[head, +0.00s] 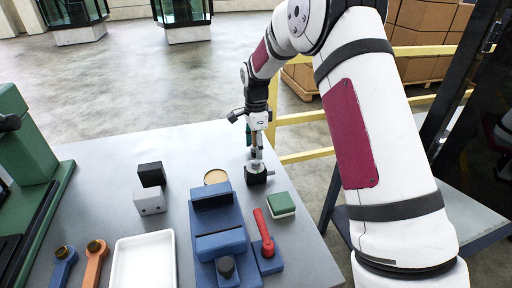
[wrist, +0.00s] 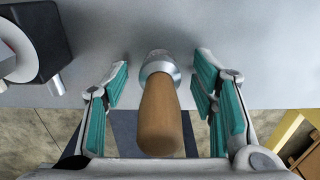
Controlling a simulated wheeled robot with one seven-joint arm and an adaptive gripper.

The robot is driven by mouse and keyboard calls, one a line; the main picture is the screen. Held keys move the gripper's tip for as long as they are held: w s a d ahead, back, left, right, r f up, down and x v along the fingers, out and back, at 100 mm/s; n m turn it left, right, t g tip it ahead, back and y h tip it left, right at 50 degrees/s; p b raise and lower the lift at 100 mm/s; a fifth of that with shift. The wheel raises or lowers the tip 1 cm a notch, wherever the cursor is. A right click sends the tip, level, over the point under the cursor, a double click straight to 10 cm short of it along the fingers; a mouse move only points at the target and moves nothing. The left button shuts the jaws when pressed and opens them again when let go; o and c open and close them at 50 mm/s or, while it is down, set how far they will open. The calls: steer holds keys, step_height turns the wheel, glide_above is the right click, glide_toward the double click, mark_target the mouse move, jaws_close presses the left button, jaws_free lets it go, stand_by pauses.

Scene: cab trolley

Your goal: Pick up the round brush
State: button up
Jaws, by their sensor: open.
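The round brush (wrist: 162,115) shows in the wrist view as a brown wooden handle with a silver metal collar. It stands roughly upright, handle end towards the camera; its bristles are hidden. In the head view, a small part of its brown handle (head: 254,142) shows below my wrist. My gripper (wrist: 162,85) is open, with one teal-padded finger on each side of the handle and a visible gap on both sides. In the head view my gripper (head: 254,138) points down over the far right part of the table.
A black block with a metal top (head: 257,174) stands close by the brush. A green-and-white block (head: 281,205), a red-handled blue device (head: 265,240), a blue fixture (head: 218,235), a tan disc (head: 215,177) and a white tray (head: 145,262) are nearer.

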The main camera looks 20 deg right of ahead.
jaws_close()
steer(key=shift+r, duration=0.1)
step_height(320, 180, up, 10)
steer(key=shift+f+b, duration=0.1)
steer(key=shift+b, duration=0.2)
